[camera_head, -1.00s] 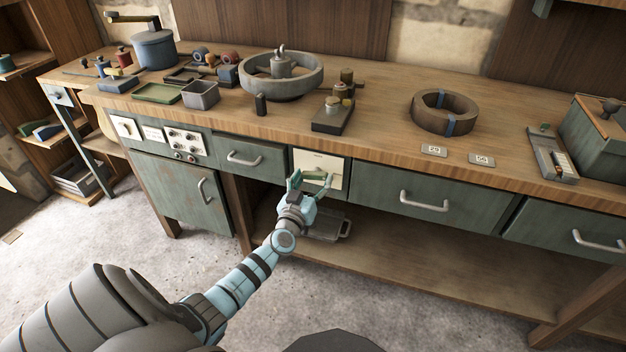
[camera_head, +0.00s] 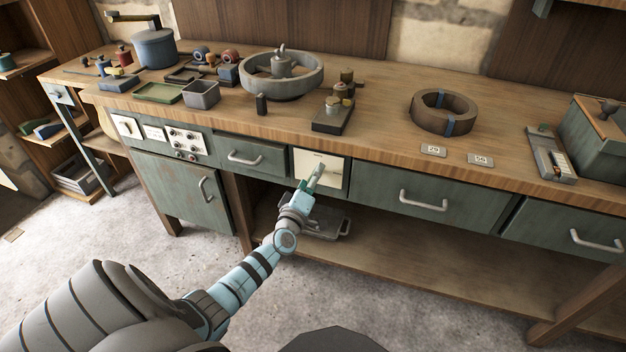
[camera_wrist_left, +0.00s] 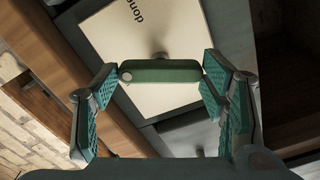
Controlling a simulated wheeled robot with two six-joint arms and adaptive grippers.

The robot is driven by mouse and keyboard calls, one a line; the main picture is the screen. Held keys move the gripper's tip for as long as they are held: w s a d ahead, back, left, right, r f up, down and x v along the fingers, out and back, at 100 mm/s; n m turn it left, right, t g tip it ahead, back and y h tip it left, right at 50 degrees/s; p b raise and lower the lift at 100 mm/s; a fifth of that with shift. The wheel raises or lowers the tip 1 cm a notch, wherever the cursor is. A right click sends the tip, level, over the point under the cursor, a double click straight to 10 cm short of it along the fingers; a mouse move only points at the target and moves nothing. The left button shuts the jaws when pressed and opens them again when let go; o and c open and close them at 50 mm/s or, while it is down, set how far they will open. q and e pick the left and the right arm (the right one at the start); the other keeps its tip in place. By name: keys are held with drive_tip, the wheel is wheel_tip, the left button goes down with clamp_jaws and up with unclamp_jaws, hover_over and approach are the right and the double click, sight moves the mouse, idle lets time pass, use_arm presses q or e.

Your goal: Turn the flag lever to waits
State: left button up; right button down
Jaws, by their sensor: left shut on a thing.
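The flag lever is a short green bar (camera_wrist_left: 160,71) on a pivot in front of a cream panel (camera_head: 333,176) set in the bench front. In the left wrist view the bar lies between my two finger pads, with a fingertip against each end. The panel (camera_wrist_left: 175,22) carries the word "done", upside down in that view; other lettering is hidden. My left gripper (camera_wrist_left: 158,72) is shut on the lever; in the head view the gripper (camera_head: 313,176) stands before the panel and largely hides the lever. My right gripper is out of view.
Drawers with metal handles flank the panel: one to the left (camera_head: 245,158) and one to the right (camera_head: 424,200). A metal tray (camera_head: 328,225) lies on the shelf below. The benchtop above carries a grey ring-shaped part (camera_head: 281,84) and a brown ring (camera_head: 443,112).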

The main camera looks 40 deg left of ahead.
use_arm(q)
drive_tip(key=shift+n, duration=2.6)
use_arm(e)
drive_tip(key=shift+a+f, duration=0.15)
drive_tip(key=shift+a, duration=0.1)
use_arm(q)
drive_tip(key=shift+f, duration=0.1)
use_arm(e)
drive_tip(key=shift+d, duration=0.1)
use_arm(q)
drive_tip(key=o, duration=1.1)
drive_tip(key=shift+o, duration=0.3)
drive_tip(key=v, duration=1.2)
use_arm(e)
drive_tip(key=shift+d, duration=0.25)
